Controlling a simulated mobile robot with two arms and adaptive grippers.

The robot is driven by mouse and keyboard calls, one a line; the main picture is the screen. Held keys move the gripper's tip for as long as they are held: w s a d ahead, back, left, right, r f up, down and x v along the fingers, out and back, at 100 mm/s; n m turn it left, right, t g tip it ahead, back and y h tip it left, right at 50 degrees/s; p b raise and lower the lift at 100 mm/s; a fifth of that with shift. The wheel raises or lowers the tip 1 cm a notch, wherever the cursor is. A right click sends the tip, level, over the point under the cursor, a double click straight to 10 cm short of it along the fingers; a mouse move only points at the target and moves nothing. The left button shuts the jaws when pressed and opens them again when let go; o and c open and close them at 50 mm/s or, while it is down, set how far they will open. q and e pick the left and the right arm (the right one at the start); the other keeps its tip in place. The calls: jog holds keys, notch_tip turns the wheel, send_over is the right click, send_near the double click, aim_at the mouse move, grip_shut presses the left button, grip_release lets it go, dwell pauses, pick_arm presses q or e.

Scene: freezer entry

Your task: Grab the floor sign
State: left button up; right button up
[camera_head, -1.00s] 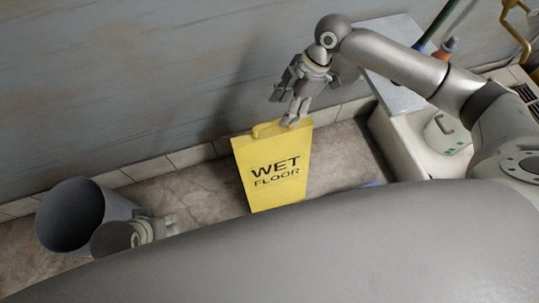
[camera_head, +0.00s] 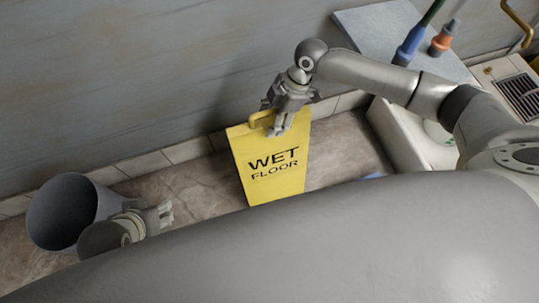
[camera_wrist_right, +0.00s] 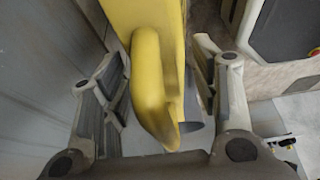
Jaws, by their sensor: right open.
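The yellow floor sign (camera_head: 270,178) reads WET FLOOR and stands upright on the floor near the wall. Its looped handle (camera_head: 260,119) is at the top. My right gripper (camera_head: 281,129) is at the sign's top edge beside the handle. In the right wrist view, the open fingers of my right gripper (camera_wrist_right: 162,62) are on either side of the yellow handle (camera_wrist_right: 150,85), with gaps showing. My left gripper (camera_head: 167,212) is at the lower left, away from the sign; its finger opening is too small to judge.
A grey wall (camera_head: 130,80) runs behind the sign, with pale tiles along its base. A light cabinet or counter (camera_head: 385,35) stands to the right, with blue and orange bottle-like items on it. Brown floor (camera_head: 180,183) is bare left of the sign.

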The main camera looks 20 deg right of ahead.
grip_shut()
jog(key=shift+r, duration=0.25)
dwell(0.5)
